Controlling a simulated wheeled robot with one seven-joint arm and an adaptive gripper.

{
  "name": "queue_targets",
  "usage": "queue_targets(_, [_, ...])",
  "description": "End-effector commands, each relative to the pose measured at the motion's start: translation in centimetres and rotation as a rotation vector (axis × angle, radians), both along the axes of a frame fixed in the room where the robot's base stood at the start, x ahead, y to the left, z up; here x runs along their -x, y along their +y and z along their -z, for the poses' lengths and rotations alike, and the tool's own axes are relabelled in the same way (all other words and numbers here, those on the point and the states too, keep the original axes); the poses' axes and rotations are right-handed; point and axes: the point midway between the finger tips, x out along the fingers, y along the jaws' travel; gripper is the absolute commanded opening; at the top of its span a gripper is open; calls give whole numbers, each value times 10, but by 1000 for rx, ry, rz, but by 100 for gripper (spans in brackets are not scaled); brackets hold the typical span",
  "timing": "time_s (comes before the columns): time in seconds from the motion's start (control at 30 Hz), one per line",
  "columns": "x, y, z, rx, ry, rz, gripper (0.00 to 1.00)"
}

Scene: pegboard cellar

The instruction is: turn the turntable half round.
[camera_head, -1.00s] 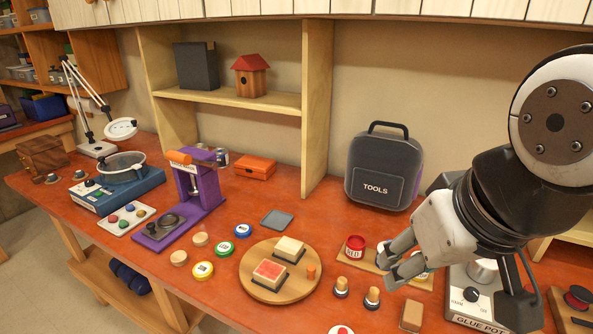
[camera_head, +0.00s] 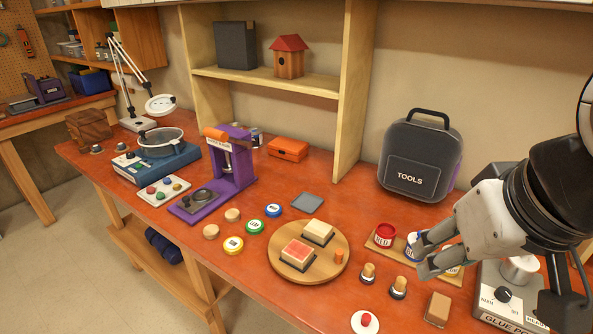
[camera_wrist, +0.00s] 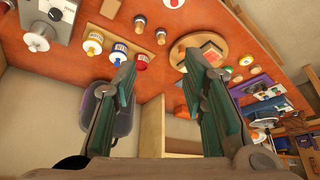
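The turntable (camera_head: 322,270) is a round wooden disc on the orange bench. On it are a red-topped block (camera_head: 299,252) at the front left, a cream-topped block (camera_head: 318,232) at the back and a small orange peg (camera_head: 339,256) at the right rim. The turntable also shows in the wrist view (camera_wrist: 217,39), partly hidden by a finger. My gripper (camera_head: 427,256) is to the right of the turntable, apart from it, in front of the paint jars. In the wrist view my gripper (camera_wrist: 160,60) has its fingers wide apart, with nothing between them.
Two wooden-handled stamps (camera_head: 368,273) stand between turntable and gripper. A red jar (camera_head: 384,235) stands behind them. A glue pot unit (camera_head: 505,295) is at the right, a block (camera_head: 438,309) and red-knobbed disc (camera_head: 365,322) in front. Paint lids (camera_head: 233,245) lie left.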

Motion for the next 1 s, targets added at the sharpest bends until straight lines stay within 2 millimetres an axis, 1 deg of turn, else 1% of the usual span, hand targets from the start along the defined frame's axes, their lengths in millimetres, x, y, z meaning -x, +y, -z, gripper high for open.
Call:
queue_targets(0.43, [-1, 0, 0, 1, 3, 0, 38])
queue_targets(0.57, [-12, 1, -4, 15, 29, -1, 38])
queue_targets(0.67, [-32, 3, -8, 38, 71, -8, 38])
queue_targets(0.8, [-68, 10, -8, 68, 142, -21, 38])
queue_targets(0.87, [-84, 13, -6, 77, 171, -30, 38])
queue_targets(1.0, [-122, 22, 6, 89, 238, -52, 38])
